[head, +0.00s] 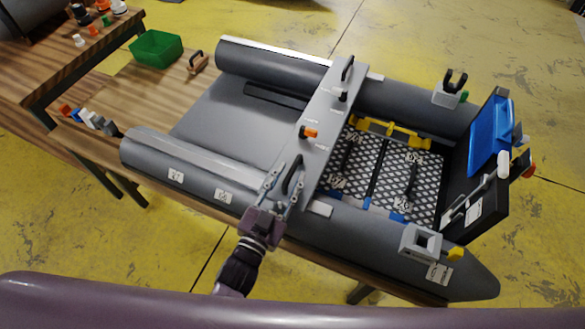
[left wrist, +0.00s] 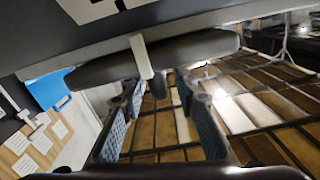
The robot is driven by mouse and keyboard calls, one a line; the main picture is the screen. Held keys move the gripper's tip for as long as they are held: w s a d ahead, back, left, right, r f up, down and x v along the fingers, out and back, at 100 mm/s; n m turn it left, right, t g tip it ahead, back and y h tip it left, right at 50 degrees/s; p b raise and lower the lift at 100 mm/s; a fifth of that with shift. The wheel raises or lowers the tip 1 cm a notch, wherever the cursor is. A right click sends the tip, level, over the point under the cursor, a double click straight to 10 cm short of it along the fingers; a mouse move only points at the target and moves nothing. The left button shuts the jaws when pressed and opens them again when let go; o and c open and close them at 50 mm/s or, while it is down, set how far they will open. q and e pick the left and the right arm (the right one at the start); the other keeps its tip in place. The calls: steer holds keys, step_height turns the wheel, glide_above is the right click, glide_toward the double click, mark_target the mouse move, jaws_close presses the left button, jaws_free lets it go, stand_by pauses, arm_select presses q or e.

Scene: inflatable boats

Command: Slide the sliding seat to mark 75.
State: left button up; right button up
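The sliding seat (head: 323,118) is a grey board lying across both tubes of the grey inflatable boat (head: 345,232). It has a dark handle at each end and an orange knob (head: 309,132) near its middle. My left gripper (head: 284,186) is at the near end of the seat, by the near handle (head: 293,174). In the left wrist view its two fingers (left wrist: 160,88) are spread apart. Labels on the near tube (head: 176,175) are too small to read. My right gripper is not in view.
Mesh flooring (head: 400,178) and a yellow bracket (head: 390,130) lie right of the seat. A blue-covered transom (head: 489,137) closes the right end. A grey rod-holder block (head: 420,243) stands on the near tube. A green bin (head: 156,47) is on the wooden table behind.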

arm_select(q)
steer(key=v, duration=0.9)
steer(key=shift+s, duration=0.1)
